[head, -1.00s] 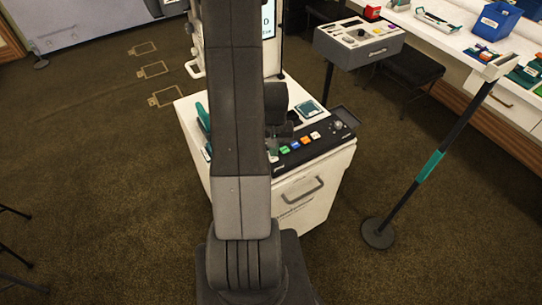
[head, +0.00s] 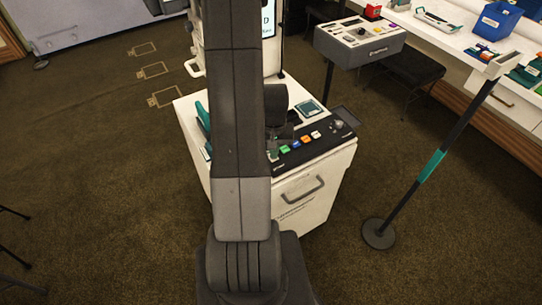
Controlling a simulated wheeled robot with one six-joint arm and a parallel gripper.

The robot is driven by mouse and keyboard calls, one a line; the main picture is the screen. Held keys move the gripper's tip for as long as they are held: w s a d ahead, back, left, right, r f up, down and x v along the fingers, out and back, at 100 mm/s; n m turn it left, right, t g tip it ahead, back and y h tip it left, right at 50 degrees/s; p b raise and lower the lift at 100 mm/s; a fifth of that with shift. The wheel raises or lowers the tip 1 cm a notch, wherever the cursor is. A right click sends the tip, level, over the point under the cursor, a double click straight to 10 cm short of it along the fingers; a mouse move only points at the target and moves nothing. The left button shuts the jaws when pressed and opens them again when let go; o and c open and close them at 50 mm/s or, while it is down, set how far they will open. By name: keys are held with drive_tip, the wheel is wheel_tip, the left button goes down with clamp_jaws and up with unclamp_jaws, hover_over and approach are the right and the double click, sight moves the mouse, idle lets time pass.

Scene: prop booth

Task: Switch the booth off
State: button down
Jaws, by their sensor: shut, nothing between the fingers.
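The booth's console is a white cabinet (head: 322,192) in the middle of the head view. On its top is a black control panel (head: 318,148) with a row of small coloured buttons, among them a blue one (head: 295,144), an orange one (head: 306,139) and a white one (head: 316,134). A round knob (head: 338,125) is at the panel's right end. My gripper (head: 273,152) is shut and empty over the panel's left part. My arm hides much of it and the panel's left end. I cannot tell whether it touches a button.
A teal-topped device (head: 309,108) and a teal handle-like item (head: 203,117) sit on the cabinet. A floor stand (head: 430,165) rises at right. A grey box with controls (head: 358,45) and a white counter (head: 450,28) stand behind.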

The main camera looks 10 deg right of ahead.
drive_tip(key=shift+f, duration=0.3)
drive_tip(key=shift+r, duration=0.1)
drive_tip(key=shift+r+p, duration=2.1)
drive_tip(key=shift+r, duration=1.4)
drive_tip(key=shift+f, duration=0.15)
wheel_tip(320, 180, down, 7)
drive_tip(key=b, duration=0.4)
drive_tip(key=shift+b, duration=0.4)
